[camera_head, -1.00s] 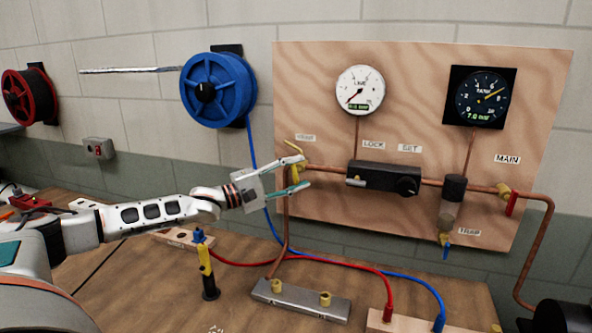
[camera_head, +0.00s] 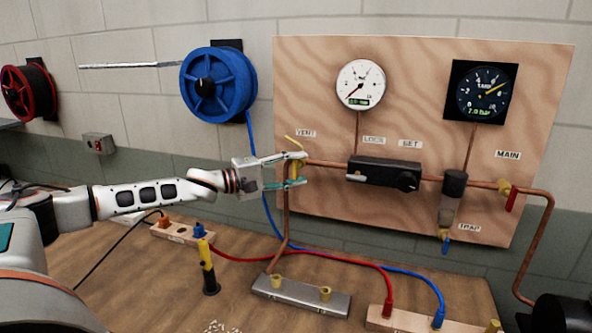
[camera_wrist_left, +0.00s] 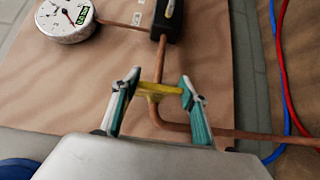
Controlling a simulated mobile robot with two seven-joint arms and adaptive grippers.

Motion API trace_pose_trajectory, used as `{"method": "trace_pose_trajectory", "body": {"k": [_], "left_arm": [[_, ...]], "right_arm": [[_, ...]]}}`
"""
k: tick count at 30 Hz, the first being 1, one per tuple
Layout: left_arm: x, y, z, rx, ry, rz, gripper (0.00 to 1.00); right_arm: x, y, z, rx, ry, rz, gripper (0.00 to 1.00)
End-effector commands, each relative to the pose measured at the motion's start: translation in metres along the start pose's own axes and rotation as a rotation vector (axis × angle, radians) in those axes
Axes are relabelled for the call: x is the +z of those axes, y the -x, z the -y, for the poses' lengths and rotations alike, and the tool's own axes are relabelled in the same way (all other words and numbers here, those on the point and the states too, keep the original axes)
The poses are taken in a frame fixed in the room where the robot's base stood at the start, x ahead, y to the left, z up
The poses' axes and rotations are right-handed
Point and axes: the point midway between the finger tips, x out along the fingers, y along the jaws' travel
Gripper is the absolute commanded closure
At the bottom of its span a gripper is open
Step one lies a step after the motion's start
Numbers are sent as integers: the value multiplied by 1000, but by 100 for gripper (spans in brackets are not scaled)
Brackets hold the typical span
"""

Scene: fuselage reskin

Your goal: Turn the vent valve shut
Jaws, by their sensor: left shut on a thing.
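The vent valve (camera_head: 294,170) is a yellow fitting on the copper pipe at the left of the plywood board, below the VENT label (camera_head: 305,133). A thin yellow piece (camera_head: 295,142) slants up above the fingers. My left gripper (camera_head: 301,170) comes in from the left, with one finger above and one below the valve. In the left wrist view the yellow valve part (camera_wrist_left: 160,89) spans between the two teal-padded fingers, which are shut on it. The fingers hide part of the valve. My right gripper is not in view.
A black regulator (camera_head: 384,174) sits right of the vent valve, with a white line gauge (camera_head: 360,85) and a dark tank gauge (camera_head: 481,92) above. The red main handle (camera_head: 512,201) is further right. Blue and red hoses cross the bench below, near a metal manifold (camera_head: 300,297).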

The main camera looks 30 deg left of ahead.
Motion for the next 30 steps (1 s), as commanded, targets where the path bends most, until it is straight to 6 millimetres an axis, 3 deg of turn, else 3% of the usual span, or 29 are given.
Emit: {"method": "trace_pose_trajectory", "body": {"k": [3, 4, 6, 19, 30], "left_arm": [[1, 0, 1, -1, -1, 2, 78], [1, 0, 1, -1, -1, 3, 52], [1, 0, 1, -1, -1, 2, 39], [0, 7, 1, -2, 1, -1, 39], [-1, 76, 3, -6, 1, -2, 39]], "right_arm": [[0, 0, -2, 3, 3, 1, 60], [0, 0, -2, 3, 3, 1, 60], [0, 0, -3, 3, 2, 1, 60], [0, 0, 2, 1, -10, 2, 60], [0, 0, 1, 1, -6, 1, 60]]}}
